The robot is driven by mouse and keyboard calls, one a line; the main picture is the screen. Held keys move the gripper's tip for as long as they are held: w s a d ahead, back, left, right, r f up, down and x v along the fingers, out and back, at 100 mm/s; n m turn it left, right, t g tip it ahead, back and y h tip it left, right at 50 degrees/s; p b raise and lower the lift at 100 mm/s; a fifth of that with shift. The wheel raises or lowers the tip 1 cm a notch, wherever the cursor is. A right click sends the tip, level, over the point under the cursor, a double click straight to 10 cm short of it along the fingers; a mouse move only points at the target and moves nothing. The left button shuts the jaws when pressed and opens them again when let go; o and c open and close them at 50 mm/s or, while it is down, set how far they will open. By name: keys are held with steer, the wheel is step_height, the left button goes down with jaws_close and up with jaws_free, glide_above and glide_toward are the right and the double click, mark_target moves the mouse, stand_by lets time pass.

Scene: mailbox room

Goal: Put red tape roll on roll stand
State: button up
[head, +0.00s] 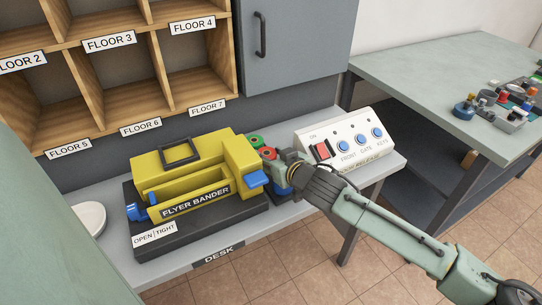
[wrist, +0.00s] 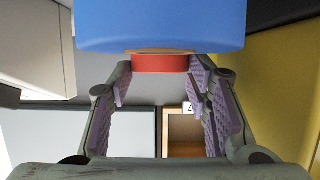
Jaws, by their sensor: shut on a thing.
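The red tape roll (head: 267,153) is by the right end of the yellow bander in the head view, at the tip of my gripper (head: 276,164). In the wrist view, the red roll (wrist: 160,63) sits between the purple pads of my gripper (wrist: 160,72), shut on it. A wide blue round body (wrist: 160,25) overlaps the red roll there, with a tan rim between them. In the head view, blue (head: 283,188) shows below my gripper. A green roll (head: 256,140) is just behind the red one. I cannot make out the roll stand clearly; my gripper hides that spot.
The yellow flyer bander (head: 190,172) stands close on the left, with a blue lever (head: 257,179) nearby. A white button panel (head: 338,146) is close on the right. Pigeonholes and a grey cabinet (head: 290,50) rise behind.

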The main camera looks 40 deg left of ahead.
steer(key=shift+f, duration=0.55)
steer(key=shift+f, duration=0.1)
steer(key=o, duration=1.2)
steer(key=shift+r, duration=0.2)
steer(key=b+v, duration=0.2)
steer(key=v, duration=0.8)
steer(key=shift+d, duration=0.4)
steer(key=shift+s+d+r, duration=0.25)
steer(key=shift+s+d, duration=0.1)
steer(key=shift+d, duration=0.1)
